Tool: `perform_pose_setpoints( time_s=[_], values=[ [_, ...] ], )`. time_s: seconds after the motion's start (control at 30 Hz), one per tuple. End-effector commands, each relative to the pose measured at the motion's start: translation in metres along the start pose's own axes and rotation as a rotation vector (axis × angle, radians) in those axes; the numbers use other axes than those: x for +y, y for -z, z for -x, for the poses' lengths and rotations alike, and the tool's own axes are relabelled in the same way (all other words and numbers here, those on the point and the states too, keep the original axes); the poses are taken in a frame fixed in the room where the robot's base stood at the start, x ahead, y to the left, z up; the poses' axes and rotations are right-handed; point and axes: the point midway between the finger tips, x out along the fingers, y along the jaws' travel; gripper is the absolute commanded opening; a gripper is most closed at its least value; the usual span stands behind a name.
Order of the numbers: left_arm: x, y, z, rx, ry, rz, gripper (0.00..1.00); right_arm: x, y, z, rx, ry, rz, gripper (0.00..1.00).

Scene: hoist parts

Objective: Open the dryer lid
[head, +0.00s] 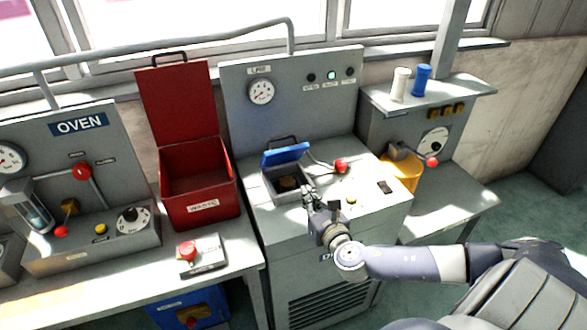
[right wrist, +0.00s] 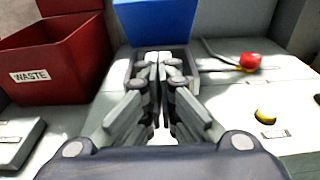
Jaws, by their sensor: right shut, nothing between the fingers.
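The dryer is a grey cabinet (head: 300,262) with a blue lid (head: 287,154) over a small square opening (head: 288,184) in its top. The lid stands raised and tilted back, and the opening shows a brownish thing inside. In the right wrist view the blue lid (right wrist: 165,22) rises behind the opening (right wrist: 180,57). My right gripper (head: 308,190) is at the front right edge of the opening. Its fingers (right wrist: 160,62) are shut and empty, apart from the lid as far as I can tell. My left gripper is not in view.
A red lever knob (head: 341,166) and a yellow button (head: 351,201) are on the dryer top, right of the opening. An open red waste bin (head: 200,195) stands to the left. A red button box (head: 203,256) lies in front of it. A yellow bucket (head: 402,172) stands right.

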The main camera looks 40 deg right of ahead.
Motion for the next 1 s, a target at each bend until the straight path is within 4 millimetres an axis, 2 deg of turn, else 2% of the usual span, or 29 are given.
perform_pose_setpoints(
  time_s=[0.6,0.7,1.0],
  values=[
    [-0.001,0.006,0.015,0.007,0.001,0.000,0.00,0.001,-0.003,-0.099,-0.003,-0.001,0.000,0.00],
    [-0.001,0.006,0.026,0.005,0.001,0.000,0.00,0.002,-0.020,-0.110,-0.004,-0.003,0.000,0.00],
    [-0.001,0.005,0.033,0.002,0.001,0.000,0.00,0.002,-0.030,-0.124,-0.001,-0.004,0.001,0.00]
  ],
)
